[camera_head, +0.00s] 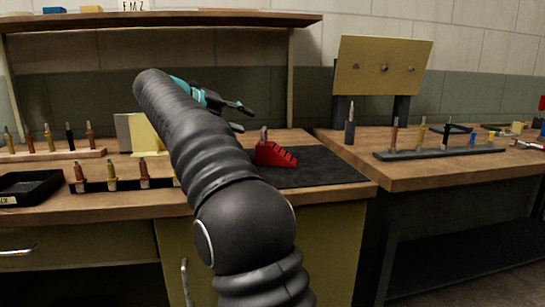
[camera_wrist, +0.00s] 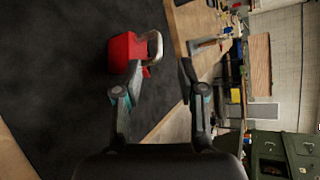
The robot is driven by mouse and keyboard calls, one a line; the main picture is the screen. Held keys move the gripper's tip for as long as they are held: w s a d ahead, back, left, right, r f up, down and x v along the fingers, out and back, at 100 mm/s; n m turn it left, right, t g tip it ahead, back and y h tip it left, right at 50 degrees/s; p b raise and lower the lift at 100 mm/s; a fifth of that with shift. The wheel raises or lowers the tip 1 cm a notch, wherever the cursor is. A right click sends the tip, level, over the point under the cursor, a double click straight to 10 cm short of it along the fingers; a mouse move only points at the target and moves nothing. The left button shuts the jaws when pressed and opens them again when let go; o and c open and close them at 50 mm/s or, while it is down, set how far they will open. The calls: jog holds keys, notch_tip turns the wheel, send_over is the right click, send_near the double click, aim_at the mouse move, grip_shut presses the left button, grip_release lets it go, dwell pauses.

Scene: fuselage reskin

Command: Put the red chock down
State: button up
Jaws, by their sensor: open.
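The red chock (camera_head: 275,153) is a stepped wedge with a grey metal handle, resting on the dark mat (camera_head: 325,167) on the left bench. In the wrist view the red chock (camera_wrist: 124,52) lies on the dark mat (camera_wrist: 50,70), ahead of the left finger, its handle toward the gap side. My gripper (camera_head: 246,117) is above and to the left of the chock in the head view. In the wrist view my gripper (camera_wrist: 160,75) has its two fingers spread, with nothing held between them. My arm hides part of the bench.
The left bench holds racks of upright tools (camera_head: 112,185) and a black tray (camera_head: 28,187). The right bench (camera_head: 400,174) carries a tool rack (camera_head: 440,152) and a yellow panel on a stand (camera_head: 383,66). A shelf (camera_head: 160,19) overhangs the left bench. The mat right of the chock is clear.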

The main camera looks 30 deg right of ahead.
aim_at(259, 144)
jog(key=shift+b+x, duration=0.4)
jog(key=shift+x, duration=2.9)
jog(key=shift+a+f, duration=0.15)
jog(key=shift+c, duration=0.2)
grip_shut()
